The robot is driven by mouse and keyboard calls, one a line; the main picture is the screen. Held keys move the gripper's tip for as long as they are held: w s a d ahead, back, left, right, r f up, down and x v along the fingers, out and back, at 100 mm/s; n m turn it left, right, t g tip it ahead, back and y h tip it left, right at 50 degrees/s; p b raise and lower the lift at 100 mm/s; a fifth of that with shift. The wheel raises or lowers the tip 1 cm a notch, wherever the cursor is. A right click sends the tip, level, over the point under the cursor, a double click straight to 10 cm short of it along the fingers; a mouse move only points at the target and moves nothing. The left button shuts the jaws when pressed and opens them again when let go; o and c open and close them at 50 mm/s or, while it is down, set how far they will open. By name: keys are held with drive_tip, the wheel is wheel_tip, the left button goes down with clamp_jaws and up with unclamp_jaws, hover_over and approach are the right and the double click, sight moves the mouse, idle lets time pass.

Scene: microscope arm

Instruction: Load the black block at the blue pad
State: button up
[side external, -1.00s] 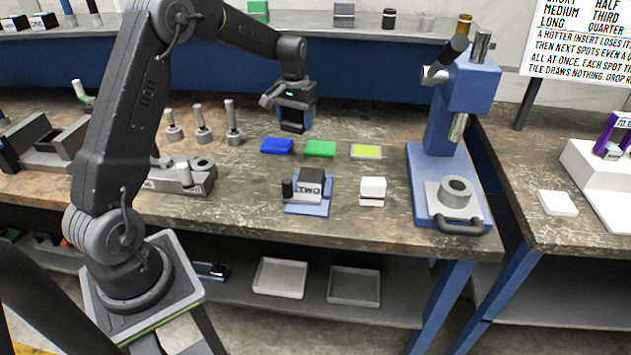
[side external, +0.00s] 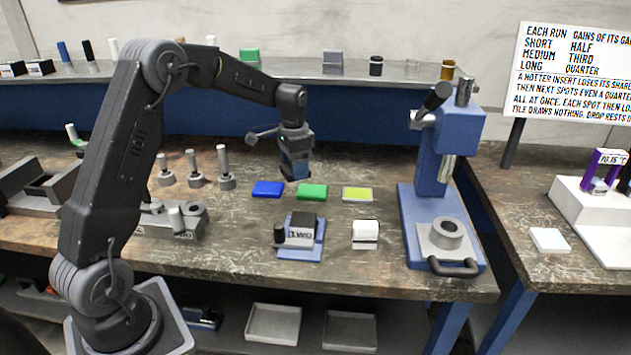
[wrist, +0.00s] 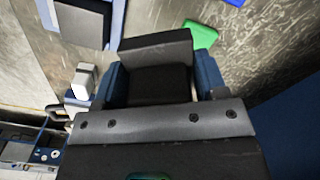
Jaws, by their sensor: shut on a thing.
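My gripper (side external: 295,172) is above the back of the bench, near the gap between the blue pad (side external: 267,189) and the green pad (side external: 312,191). It is shut on a black block (wrist: 152,72), which sits between the blue fingers in the wrist view. In the side view the black block (side external: 295,178) hangs under the gripper, apart from the bench as far as I can tell. The blue pad lies flat and bare in the side view. Only its edge (wrist: 234,2) shows at the top of the wrist view.
A yellow-green pad (side external: 357,194) lies right of the green one. In front stand a dark labelled block on a blue base (side external: 300,238) and a white block (side external: 365,232). A blue microscope-like stand (side external: 440,180) is at the right. Grey pegs (side external: 195,170) stand at the left.

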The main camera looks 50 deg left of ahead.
approach(268, 187)
drive_tip(key=shift+f, duration=2.95)
drive_tip(key=shift+f, duration=0.6)
drive_tip(key=shift+r, duration=0.1)
wheel_tip(268, 187, up, 7)
idle(0.6)
